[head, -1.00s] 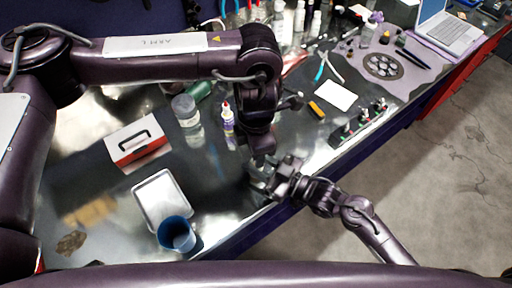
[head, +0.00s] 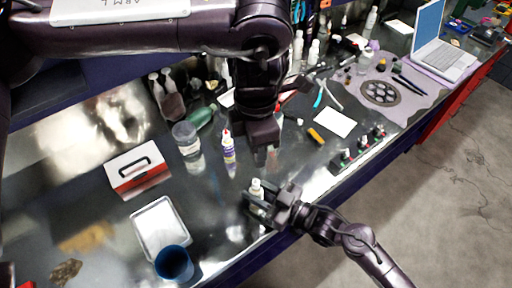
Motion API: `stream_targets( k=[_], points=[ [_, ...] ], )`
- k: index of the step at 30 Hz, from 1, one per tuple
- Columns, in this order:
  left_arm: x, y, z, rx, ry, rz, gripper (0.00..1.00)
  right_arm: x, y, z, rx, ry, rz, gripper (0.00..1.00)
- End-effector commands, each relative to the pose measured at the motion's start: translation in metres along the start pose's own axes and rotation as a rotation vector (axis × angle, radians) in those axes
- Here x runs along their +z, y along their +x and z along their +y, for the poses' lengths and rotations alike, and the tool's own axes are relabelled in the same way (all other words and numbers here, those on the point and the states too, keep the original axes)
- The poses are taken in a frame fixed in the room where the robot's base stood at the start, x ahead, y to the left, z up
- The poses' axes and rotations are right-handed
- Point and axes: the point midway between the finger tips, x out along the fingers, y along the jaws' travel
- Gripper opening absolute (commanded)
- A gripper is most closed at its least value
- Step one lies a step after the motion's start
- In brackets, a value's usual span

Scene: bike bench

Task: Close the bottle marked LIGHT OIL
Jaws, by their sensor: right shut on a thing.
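A small white bottle (head: 257,186) stands upright near the front edge of the bench. My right gripper (head: 259,205) is shut around its body from the right, hiding its lower part and any label. Its white top shows above the jaws; I cannot tell whether a cap is on it. My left gripper (head: 264,157) points down above and slightly behind this bottle, apart from it. Its jaws are dark and small, so I cannot tell whether they are open or hold anything. I cannot read LIGHT OIL on any bottle.
A white bottle with a red tip (head: 228,152) and a clear jar (head: 187,138) stand left of my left gripper. A blue cup (head: 174,263), a metal tray (head: 161,228) and a red-and-white box (head: 138,170) are further left. An orange block (head: 316,136) lies to the right.

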Motion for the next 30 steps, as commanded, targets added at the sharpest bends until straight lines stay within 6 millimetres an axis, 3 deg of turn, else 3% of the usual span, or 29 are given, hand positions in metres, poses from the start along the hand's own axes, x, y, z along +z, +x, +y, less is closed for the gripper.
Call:
stream_targets(
  k=[2,3,9,19,30],
  points=[
    [0.0,0.0,0.0,0.0,0.0,0.0,0.4,0.0,0.0,0.0,0.0,0.0,0.0,0.0],
    [0.0,0.0,0.0,0.0,0.0,0.0,0.4,0.0,0.0,0.0,0.0,0.0,0.0,0.32],
    [0.0,0.0,0.0,0.0,0.001,0.0,0.4,0.0,0.0,0.0,0.0,0.0,0.0,0.56],
    [0.0,0.003,0.0,0.0,0.0,0.0,0.4,0.002,-0.005,0.0,0.0,0.001,-0.001,0.56],
    [0.0,0.02,0.0,0.0,0.0,0.0,0.4,0.003,-0.064,0.0,0.0,0.0,-0.003,0.56]
  ],
)
